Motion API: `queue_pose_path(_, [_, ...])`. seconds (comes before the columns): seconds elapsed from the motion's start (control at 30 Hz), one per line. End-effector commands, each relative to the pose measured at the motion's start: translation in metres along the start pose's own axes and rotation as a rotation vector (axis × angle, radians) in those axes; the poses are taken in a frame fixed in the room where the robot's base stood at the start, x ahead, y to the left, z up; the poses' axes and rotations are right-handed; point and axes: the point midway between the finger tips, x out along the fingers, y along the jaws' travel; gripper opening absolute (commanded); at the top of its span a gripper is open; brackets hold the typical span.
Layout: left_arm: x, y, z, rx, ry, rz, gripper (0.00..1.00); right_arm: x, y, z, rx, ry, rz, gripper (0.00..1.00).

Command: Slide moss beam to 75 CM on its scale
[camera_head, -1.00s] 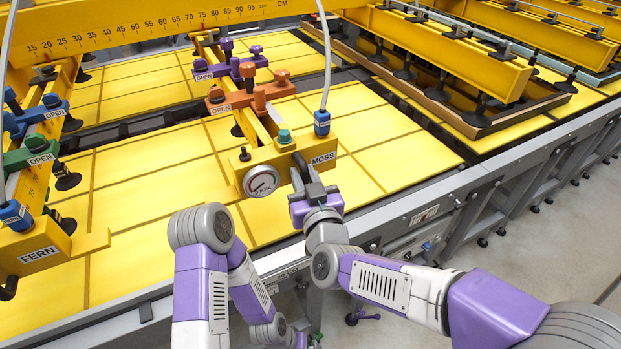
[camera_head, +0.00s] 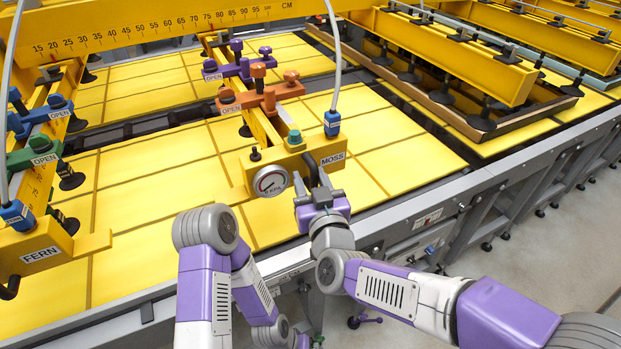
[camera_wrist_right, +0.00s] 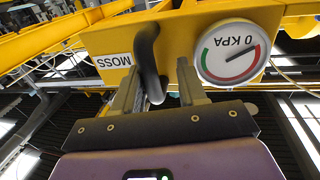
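The moss beam (camera_head: 290,165) is a yellow beam with a MOSS label, a round gauge and a dark handle (camera_wrist_right: 150,62) on its near end. It runs away from me over the yellow panels. Its far end lies under the yellow scale (camera_head: 150,27), roughly in the 70s; the exact reading is too small to tell. My right gripper (camera_head: 320,194) is at the handle. In the right wrist view its fingers (camera_wrist_right: 157,88) stand either side of the handle, with a visible gap to the right finger. My left arm shows at the bottom, but its gripper does not.
The fern beam (camera_head: 42,252) stands at the left, with blue and green levers. Orange (camera_head: 262,98) and purple (camera_head: 238,67) crossbars sit on the moss beam. A grey rail (camera_head: 400,218) edges the table. More yellow beams (camera_head: 450,55) lie at the back right.

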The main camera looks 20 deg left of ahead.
Motion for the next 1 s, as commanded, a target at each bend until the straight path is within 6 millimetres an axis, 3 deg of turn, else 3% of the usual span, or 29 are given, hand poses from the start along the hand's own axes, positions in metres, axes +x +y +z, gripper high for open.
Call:
queue_pose_path(0.4, [0.005,-0.002,0.000,0.000,0.000,0.000,1.00,-0.062,0.000,0.000,0.001,0.002,0.000,0.41])
queue_pose_path(0.77, [0.005,-0.002,0.000,0.000,0.000,0.000,1.00,-0.070,0.001,0.000,0.000,0.001,0.001,0.41])
queue_pose_path(0.9, [0.005,-0.002,0.000,0.000,0.000,0.000,0.82,-0.067,0.005,0.010,0.002,-0.021,0.006,0.41])
queue_pose_path(0.97, [0.006,-0.002,0.000,0.000,0.000,0.000,0.72,-0.062,0.012,0.029,0.008,-0.063,0.014,0.41])
queue_pose_path(1.0, [0.007,-0.003,0.000,0.000,0.000,0.000,0.66,-0.057,0.020,0.048,0.015,-0.107,0.023,0.41])
